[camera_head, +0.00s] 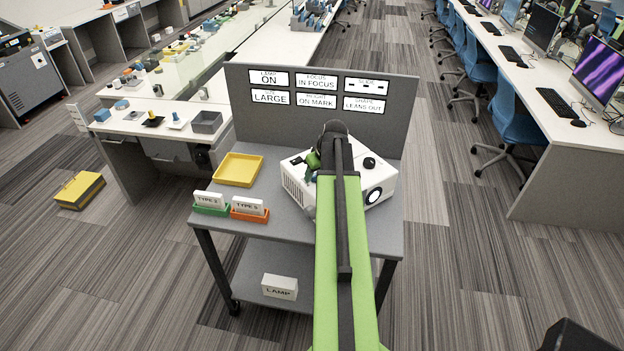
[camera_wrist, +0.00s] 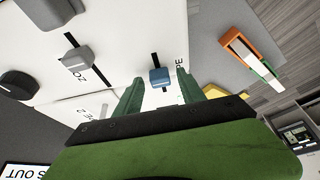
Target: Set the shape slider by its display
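The shape slider is a blue knob (camera_wrist: 159,77) on a dark slot in the white projector top, beside a partly hidden label ending in "PE". My gripper (camera_wrist: 161,88) is open, with one green finger on each side of the blue knob in the wrist view; I cannot tell if they touch it. In the head view my gripper (camera_head: 313,164) is over the left part of the white projector (camera_head: 381,188), and the slider is hidden. The shape display (camera_head: 364,104) reads "LEANS OUT". Its edge also shows in the wrist view (camera_wrist: 28,171).
A grey slider (camera_wrist: 76,60) sits near the blue one, and a black knob (camera_head: 369,162) is on the projector. The grey display panel (camera_head: 403,138) stands behind. A yellow tray (camera_head: 260,171), green bin (camera_head: 211,210) and orange bin (camera_head: 250,216) are to the left.

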